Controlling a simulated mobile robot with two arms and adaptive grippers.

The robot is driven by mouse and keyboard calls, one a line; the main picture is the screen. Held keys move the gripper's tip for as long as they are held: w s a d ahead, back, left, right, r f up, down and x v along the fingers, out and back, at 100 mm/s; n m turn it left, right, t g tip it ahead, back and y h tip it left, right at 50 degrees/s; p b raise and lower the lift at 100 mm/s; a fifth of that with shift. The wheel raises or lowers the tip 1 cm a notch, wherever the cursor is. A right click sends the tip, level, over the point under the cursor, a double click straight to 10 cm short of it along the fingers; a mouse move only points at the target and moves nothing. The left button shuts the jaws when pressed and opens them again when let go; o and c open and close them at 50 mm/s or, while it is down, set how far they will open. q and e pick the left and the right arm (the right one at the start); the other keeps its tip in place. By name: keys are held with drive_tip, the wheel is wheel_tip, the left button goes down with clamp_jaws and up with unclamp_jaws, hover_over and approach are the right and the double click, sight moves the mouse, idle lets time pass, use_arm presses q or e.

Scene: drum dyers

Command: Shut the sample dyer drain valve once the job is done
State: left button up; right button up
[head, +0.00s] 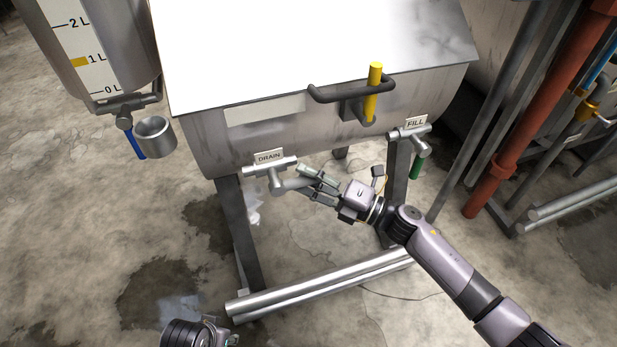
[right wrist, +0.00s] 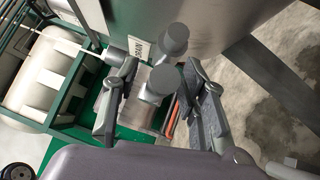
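The drain valve (head: 272,172) is a grey pipe fitting under the dyer's front edge, below a DRAIN label (head: 268,156). My right gripper (head: 312,187) is just right of it, fingers pointing left toward the valve. In the right wrist view the fingers of my right gripper (right wrist: 160,108) are spread, with the grey drain valve parts (right wrist: 158,82) between and beyond them. I cannot tell whether they touch. An orange-red strip (right wrist: 172,118) shows between the fingers, partly hidden. Part of my left arm's end (head: 200,333) shows at the bottom edge; its fingers are not clear.
The dyer's drum (head: 320,135) carries a yellow-gripped handle (head: 373,90). A fill valve (head: 408,133) with a green lever (head: 416,168) is at right. A graduated tank (head: 90,45) with a blue lever is at left. Steel legs and a low pipe rail (head: 320,285) stand below.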

clamp_jaws()
idle(0.7)
